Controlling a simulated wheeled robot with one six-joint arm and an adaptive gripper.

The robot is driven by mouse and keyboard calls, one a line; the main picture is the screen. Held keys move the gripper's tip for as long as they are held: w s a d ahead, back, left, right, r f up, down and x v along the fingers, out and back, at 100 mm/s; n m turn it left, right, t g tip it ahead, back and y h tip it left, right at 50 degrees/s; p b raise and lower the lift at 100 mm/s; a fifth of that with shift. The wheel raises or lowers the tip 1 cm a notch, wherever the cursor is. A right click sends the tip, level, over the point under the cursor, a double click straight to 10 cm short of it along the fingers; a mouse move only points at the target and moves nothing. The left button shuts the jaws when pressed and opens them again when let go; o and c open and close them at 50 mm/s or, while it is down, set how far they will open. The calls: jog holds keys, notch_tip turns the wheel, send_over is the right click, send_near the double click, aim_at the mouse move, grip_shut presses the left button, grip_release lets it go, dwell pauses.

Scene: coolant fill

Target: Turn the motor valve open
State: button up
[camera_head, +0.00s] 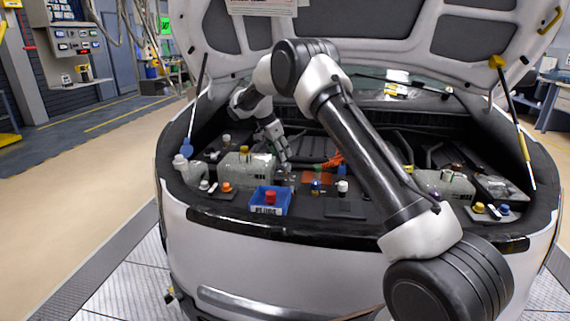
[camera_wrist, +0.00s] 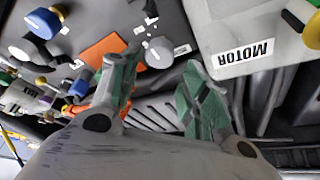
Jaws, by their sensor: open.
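A pale tank (camera_wrist: 240,45) labelled MOTOR is at the upper right of the wrist view, its label upside down. In the head view it appears to be the left tank (camera_head: 240,172) with the yellow cap. A small grey round fitting with a pale lever (camera_wrist: 160,52), possibly the motor valve, lies beside the tank, just beyond my fingertips in the wrist view. My gripper (camera_wrist: 158,78) is open and empty, with its green-padded fingers on either side of that fitting in the picture. I cannot tell any contact. In the head view, my gripper (camera_head: 284,163) points down right of the tank.
An orange plate (camera_wrist: 102,52) and a blue-capped fitting (camera_wrist: 42,22) are left of my fingers in the wrist view. A blue bin (camera_head: 270,207) holding a red cap stands at the bay's front. Another tank (camera_head: 443,186) is at the right. The raised hood (camera_head: 370,35) hangs overhead.

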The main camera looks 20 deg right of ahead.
aim_at(286, 164)
jog(key=x, duration=0.6)
jog(key=shift+f, duration=0.1)
jog(key=c, duration=0.7)
